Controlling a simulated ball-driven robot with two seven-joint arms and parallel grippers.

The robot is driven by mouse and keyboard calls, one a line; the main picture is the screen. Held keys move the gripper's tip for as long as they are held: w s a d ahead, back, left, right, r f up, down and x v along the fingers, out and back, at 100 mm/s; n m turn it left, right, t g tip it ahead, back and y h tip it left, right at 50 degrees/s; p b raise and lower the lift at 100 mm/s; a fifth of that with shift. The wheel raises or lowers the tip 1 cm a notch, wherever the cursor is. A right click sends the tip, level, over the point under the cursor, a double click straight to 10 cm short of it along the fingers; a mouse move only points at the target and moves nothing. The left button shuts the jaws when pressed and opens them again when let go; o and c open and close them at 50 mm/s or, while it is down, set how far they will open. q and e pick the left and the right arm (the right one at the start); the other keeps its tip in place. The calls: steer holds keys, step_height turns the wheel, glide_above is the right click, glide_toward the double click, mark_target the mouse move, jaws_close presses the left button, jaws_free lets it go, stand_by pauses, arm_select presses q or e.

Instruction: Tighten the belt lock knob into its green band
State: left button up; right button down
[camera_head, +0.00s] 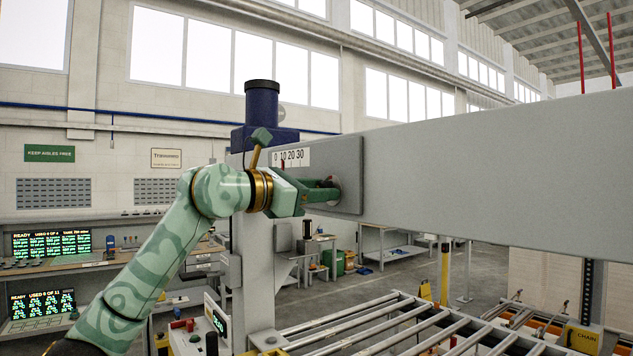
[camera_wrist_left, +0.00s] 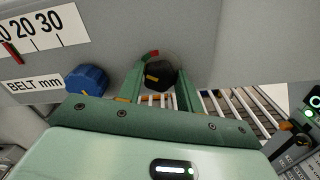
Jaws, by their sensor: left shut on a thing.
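The belt lock knob (camera_wrist_left: 160,75) is a dark, faceted knob with a small yellow mark, set on the grey beam's face plate (camera_head: 348,160). My left gripper (camera_wrist_left: 160,88) is shut on it, with one green finger on each side. A coloured band (camera_wrist_left: 151,54) with a red part and a green part shows behind the knob's upper edge; the rest of the band is hidden. I cannot tell exactly where the yellow mark stands against the green. In the head view my left gripper (camera_head: 328,191) reaches the plate and mostly hides the knob. My right gripper is not in view.
A blue knob (camera_wrist_left: 87,79) sits left of the gripper, close to the green jaw body. A white belt scale (camera_head: 291,158) with a red pointer lies above. A roller conveyor (camera_head: 400,325) runs below the beam. A dark blue motor (camera_head: 262,105) stands behind.

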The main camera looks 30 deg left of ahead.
arm_select(q)
steer(key=shift+r+m, duration=0.15)
steer(key=shift+m, duration=1.05)
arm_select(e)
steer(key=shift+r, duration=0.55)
arm_select(q)
steer(key=o, duration=1)
steer(key=shift+s, duration=0.1)
